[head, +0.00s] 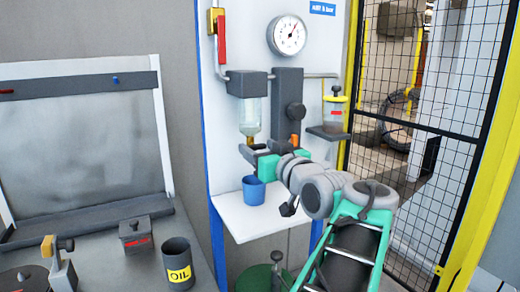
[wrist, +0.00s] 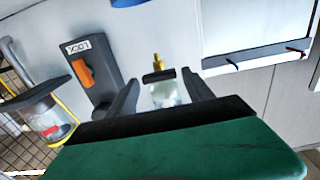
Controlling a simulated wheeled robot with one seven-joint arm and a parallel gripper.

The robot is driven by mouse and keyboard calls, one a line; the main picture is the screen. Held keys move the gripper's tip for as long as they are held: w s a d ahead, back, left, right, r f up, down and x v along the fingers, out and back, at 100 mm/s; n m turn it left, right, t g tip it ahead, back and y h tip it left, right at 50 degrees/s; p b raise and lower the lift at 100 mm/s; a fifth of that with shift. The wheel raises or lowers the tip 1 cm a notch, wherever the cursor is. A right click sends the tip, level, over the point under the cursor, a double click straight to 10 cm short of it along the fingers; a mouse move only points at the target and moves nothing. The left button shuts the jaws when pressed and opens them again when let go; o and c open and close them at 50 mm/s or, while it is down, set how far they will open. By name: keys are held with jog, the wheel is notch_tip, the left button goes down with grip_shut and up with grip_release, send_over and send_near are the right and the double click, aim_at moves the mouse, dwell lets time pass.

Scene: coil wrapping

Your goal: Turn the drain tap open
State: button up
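The drain tap (wrist: 157,64) is a small brass stem with a dark crosspiece, under a clear filter bowl (head: 250,115) on the wall panel. In the head view it is small and partly hidden by my gripper (head: 256,150). In the wrist view my gripper (wrist: 161,80) has its two dark fingers apart, one on each side of the bowl and tap. Gaps show on both sides, so the fingers do not appear to touch the tap. A blue cup (head: 253,190) stands on the white shelf below the tap.
A lubricator bowl with a yellow ring (head: 333,113) hangs to the right. An orange lever (wrist: 82,73) sits on a labelled grey block. A round gauge (head: 287,35) and a red-handled valve (head: 221,40) are above. A mesh fence (head: 405,90) stands at the right.

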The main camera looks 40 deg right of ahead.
jog(key=c, duration=1.1)
jog(key=shift+f+b, duration=0.2)
jog(key=shift+b, duration=0.35)
jog(key=shift+f+n+b, duration=0.15)
jog(key=shift+n+b, duration=0.45)
jog(key=shift+b, duration=0.45)
jog(key=n+b, duration=0.3)
jog(key=b, duration=0.2)
jog(key=shift+a+n+b, duration=0.1)
jog(key=shift+n+b, duration=0.25)
jog(key=shift+n, duration=0.05)
jog(key=shift+n+b, duration=0.3)
jog(key=shift+b, duration=0.1)
jog(key=shift+r, duration=0.25)
